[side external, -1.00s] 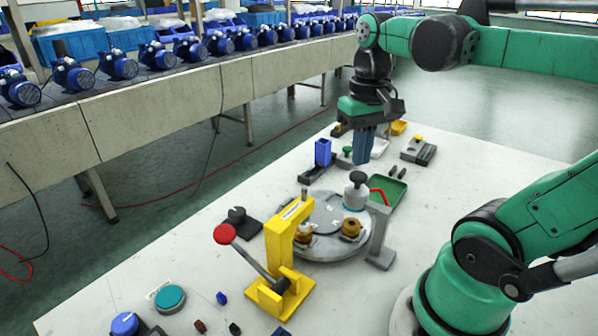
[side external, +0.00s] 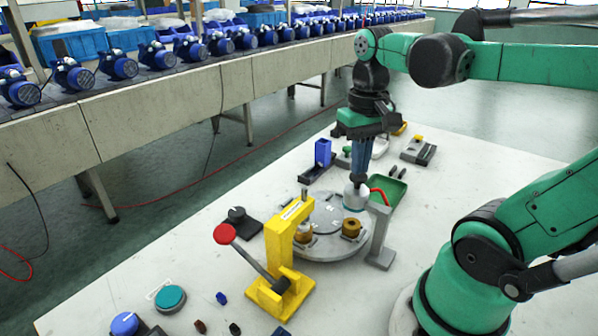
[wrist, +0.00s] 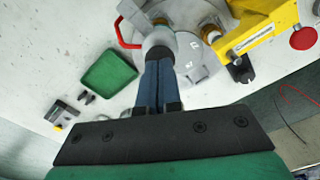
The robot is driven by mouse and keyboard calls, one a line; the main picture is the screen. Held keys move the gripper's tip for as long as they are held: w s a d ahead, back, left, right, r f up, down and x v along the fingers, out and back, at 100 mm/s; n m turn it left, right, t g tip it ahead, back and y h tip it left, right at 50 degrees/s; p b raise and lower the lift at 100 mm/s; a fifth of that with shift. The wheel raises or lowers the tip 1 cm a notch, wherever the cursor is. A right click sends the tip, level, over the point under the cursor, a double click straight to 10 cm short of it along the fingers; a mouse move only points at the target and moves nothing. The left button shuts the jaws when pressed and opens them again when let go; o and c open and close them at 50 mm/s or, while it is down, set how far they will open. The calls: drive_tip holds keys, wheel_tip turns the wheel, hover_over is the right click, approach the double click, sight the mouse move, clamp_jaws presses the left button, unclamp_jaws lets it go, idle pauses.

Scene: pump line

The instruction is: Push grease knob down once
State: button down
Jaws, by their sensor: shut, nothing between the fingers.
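The grease knob (side external: 358,180) is a dark cap on top of a white grease pot (side external: 355,198), at the rear right of the round grey turntable. My gripper (side external: 361,172) is shut and empty, with its blue fingers pointing down. Its tips are right above the knob and appear to touch its top; I cannot tell how far the knob is pressed in. In the wrist view my gripper's fingers (wrist: 158,66) reach to the pot (wrist: 160,42) and hide part of the knob.
A grey post with a red lever (side external: 379,196) stands just right of the pot. A yellow press (side external: 285,235) with a red-balled handle stands in front, over the turntable (side external: 325,246). A green tray (side external: 397,195) lies behind right.

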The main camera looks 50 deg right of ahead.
drive_tip(key=shift+f, duration=0.7)
drive_tip(key=shift+r, duration=3.15)
